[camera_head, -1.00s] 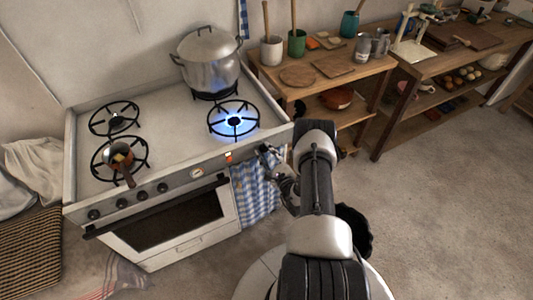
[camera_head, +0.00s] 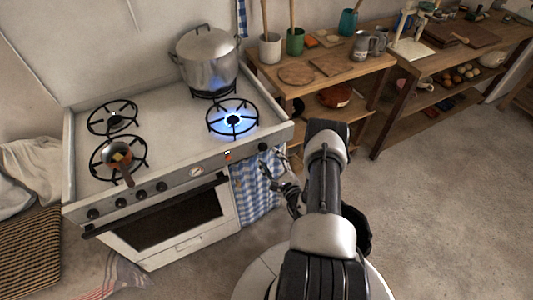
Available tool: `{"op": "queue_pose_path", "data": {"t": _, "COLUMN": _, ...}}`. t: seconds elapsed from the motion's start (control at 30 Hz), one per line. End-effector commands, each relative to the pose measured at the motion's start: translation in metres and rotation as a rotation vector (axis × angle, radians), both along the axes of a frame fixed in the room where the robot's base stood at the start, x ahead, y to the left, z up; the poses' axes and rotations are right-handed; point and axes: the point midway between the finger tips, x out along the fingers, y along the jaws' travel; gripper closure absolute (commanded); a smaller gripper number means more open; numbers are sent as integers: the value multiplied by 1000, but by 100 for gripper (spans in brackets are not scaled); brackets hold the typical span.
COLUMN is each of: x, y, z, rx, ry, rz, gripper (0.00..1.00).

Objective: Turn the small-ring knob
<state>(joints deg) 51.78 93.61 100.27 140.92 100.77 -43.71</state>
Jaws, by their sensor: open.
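The white stove has a front panel with several black knobs. One knob (camera_head: 263,147) is at the panel's right end, and the others, including this knob (camera_head: 162,187), are in a row at the left. I cannot read labels that tell which is the small-ring knob. A blue flame burns on the front right burner (camera_head: 233,120). My gripper (camera_head: 266,170) is open and small in view, just below and in front of the right-end knob, apparently apart from it. My arm crosses the lower right.
A lidded metal pot (camera_head: 208,58) stands on the back right burner. A small pan (camera_head: 119,160) sits on the front left burner, its handle over the front edge. A blue checked towel (camera_head: 254,192) hangs beside my gripper. A wooden shelf unit (camera_head: 300,94) stands right of the stove.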

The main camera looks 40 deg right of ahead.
Motion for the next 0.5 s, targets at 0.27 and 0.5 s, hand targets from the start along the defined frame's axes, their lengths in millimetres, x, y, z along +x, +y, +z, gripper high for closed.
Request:
{"op": "queue_pose_path", "data": {"t": 0.27, "x": -53, "y": 12, "z": 0, "rx": 2, "ry": 1, "rz": -3, "gripper": 48}}
{"op": "queue_pose_path", "data": {"t": 0.5, "x": -68, "y": 16, "z": 1, "rx": 1, "ry": -2, "rz": -1, "gripper": 48}}
